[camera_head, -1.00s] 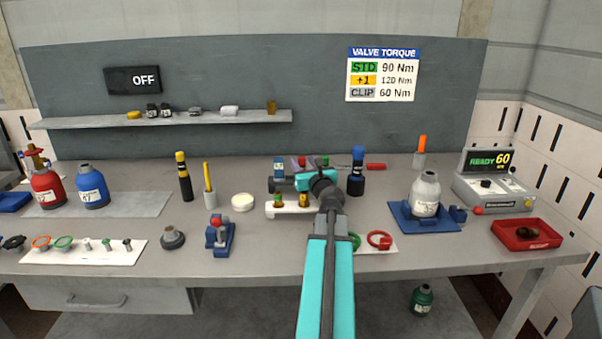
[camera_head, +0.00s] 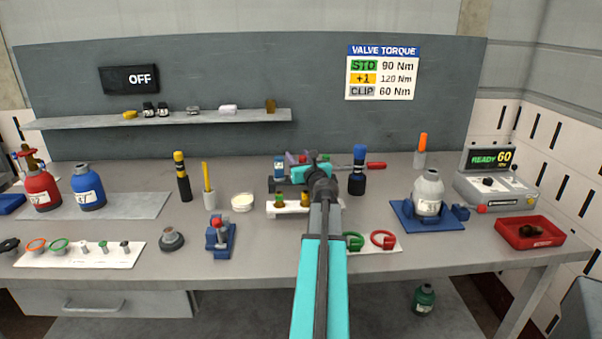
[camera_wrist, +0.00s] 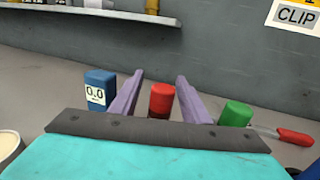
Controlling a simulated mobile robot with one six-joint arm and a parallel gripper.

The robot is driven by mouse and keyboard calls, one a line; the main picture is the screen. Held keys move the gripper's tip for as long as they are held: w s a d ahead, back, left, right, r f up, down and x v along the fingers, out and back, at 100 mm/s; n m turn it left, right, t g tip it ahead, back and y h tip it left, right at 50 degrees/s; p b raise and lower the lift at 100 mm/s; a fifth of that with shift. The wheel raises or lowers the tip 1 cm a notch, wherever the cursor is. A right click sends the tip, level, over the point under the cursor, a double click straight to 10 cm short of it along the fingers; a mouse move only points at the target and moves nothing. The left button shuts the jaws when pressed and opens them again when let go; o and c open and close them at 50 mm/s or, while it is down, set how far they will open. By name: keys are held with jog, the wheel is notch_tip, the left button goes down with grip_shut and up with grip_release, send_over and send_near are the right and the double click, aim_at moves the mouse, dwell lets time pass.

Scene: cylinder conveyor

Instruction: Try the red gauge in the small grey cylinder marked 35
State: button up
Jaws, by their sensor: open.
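The red gauge (camera_wrist: 161,99) stands upright between the two purple fingers of my gripper (camera_wrist: 160,82) in the wrist view. The fingers are open, with a gap visible on both sides of it. In the head view my arm largely hides the gauge. A green gauge (camera_wrist: 235,113) stands just right of the right finger. The small grey cylinder (camera_head: 428,190) stands upright in a blue holder (camera_head: 405,221) on the right of the bench. Its label is too small to read surely.
A red-handled tool (camera_wrist: 295,137) lies at the right. A red tray (camera_head: 529,234) sits at the far right.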

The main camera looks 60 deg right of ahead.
jog(key=shift+d, duration=0.1)
dwell(0.5)
grip_shut()
jog(key=shift+r, duration=0.1)
notch_tip(320, 180, up, 10)
jog(key=p, duration=0.2)
dwell(0.4)
dwell(0.6)
